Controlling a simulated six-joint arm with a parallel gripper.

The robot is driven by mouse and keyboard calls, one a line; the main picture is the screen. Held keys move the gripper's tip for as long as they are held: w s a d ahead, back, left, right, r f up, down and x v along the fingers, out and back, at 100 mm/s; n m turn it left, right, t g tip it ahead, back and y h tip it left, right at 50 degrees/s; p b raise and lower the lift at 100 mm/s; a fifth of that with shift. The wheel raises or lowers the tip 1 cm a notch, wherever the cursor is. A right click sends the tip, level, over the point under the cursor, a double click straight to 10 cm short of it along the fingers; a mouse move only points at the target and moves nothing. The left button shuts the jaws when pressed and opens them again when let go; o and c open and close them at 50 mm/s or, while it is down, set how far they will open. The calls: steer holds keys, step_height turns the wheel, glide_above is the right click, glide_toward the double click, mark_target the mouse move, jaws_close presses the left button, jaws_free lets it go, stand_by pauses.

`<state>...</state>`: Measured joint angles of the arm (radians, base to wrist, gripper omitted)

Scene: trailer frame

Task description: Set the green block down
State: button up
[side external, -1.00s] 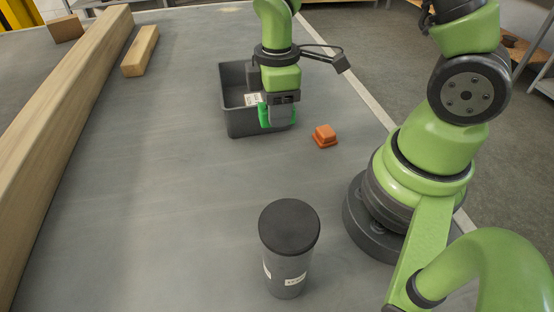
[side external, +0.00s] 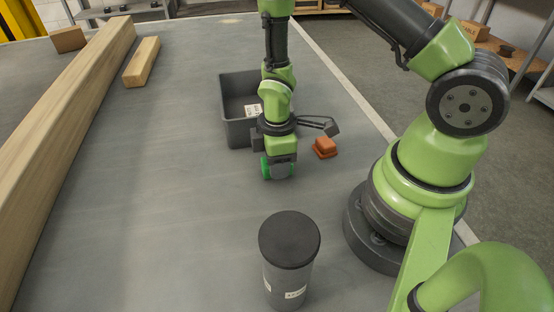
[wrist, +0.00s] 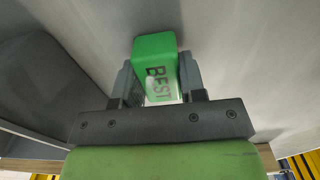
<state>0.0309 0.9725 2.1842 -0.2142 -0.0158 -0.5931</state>
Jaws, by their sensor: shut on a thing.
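The green block (wrist: 153,50) is between the two fingers of my gripper (wrist: 160,85) in the wrist view, with dark lettering on its face. My gripper is shut on it. In the side view the block (side external: 265,168) shows as a green edge at my gripper (side external: 279,172), in front of the grey bin and over the grey table (side external: 170,190). I cannot tell whether the block touches the table.
A grey open bin (side external: 235,132) stands just behind my gripper. An orange block (side external: 325,148) lies to its right. A dark lidded canister (side external: 289,245) stands at the front. A long wooden beam (side external: 65,110) and a short wooden piece (side external: 142,62) lie left. The table's middle left is clear.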

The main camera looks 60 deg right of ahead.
steer(key=shift+f, duration=0.1)
steer(key=o, duration=0.9)
step_height(320, 180, up, 24)
steer(key=s+a+f+m+t, duration=0.1)
steer(key=s+m+t, duration=0.2)
steer(key=m, duration=0.3)
steer(key=s+r+m+t, duration=0.1)
steer(key=s+r+m, duration=0.1)
steer(key=s+a+r+m+t+y, duration=0.1)
steer(key=s+r+m, duration=0.1)
steer(key=s+r, duration=0.1)
steer(key=s+a+r+m+t+y, duration=0.1)
steer(key=s+r+m+t, duration=0.1)
steer(key=m, duration=0.1)
steer(key=shift+s+a+r, duration=0.2)
steer(key=shift+a+r, duration=0.05)
steer(key=shift+r, duration=0.1)
